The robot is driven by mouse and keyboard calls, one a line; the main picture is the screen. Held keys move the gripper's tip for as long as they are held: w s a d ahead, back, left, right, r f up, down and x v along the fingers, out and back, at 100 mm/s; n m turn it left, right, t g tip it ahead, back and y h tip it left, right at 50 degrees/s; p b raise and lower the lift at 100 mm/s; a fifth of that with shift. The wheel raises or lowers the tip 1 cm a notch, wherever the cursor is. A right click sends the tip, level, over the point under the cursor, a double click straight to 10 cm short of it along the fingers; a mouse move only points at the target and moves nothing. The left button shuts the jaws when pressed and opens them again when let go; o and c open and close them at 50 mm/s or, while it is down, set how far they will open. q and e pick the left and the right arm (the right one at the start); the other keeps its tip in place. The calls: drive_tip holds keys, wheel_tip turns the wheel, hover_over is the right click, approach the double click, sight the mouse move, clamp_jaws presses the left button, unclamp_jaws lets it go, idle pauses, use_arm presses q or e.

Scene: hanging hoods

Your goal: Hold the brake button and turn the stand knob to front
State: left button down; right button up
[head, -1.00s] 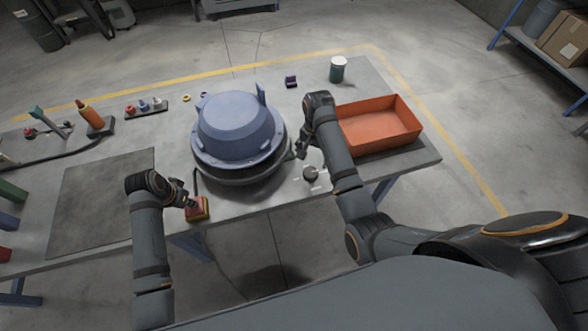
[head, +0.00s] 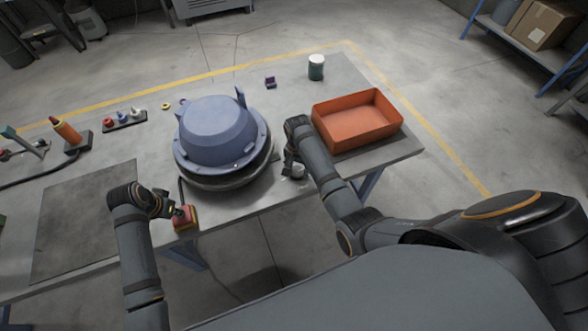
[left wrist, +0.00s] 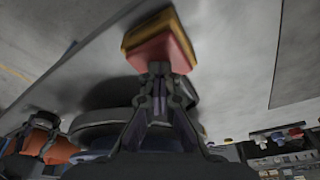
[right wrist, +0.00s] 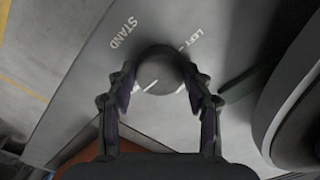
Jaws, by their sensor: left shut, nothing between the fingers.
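The brake button is a red block on a yellow base (head: 186,218), at the table's front edge. My left gripper (head: 174,211) is shut and empty, its tips at the red top. In the left wrist view, the closed fingertips (left wrist: 155,70) meet the red face (left wrist: 160,50); how far it is pressed cannot be told. The stand knob is dark and round (right wrist: 163,66), with STAND and LEFT printed beside it. My right gripper (right wrist: 160,80) is open with one finger on each side of the knob; contact is unclear. In the head view my right gripper (head: 291,168) largely hides the knob.
A large blue hood (head: 217,135) on a dark round base stands between my arms. An orange bin (head: 357,122) is right of my right arm. A dark mat (head: 85,215) lies left. A lidded jar (head: 316,68) stands at the back.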

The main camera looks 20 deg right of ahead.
use_arm(q)
drive_tip(key=shift+s+f, duration=0.15)
drive_tip(key=shift+f, duration=0.05)
use_arm(e)
drive_tip(key=c, duration=0.5)
drive_tip(key=shift+n, duration=0.3)
drive_tip(key=n, duration=0.3)
drive_tip(key=shift+f+n, duration=0.1)
drive_tip(key=shift+n, duration=0.3)
drive_tip(key=n, duration=0.3)
drive_tip(key=shift+s+n, duration=0.1)
drive_tip(key=shift+n, duration=0.2)
drive_tip(key=n, duration=0.5)
drive_tip(key=shift+d, duration=0.1)
drive_tip(key=shift+n, duration=2.4)
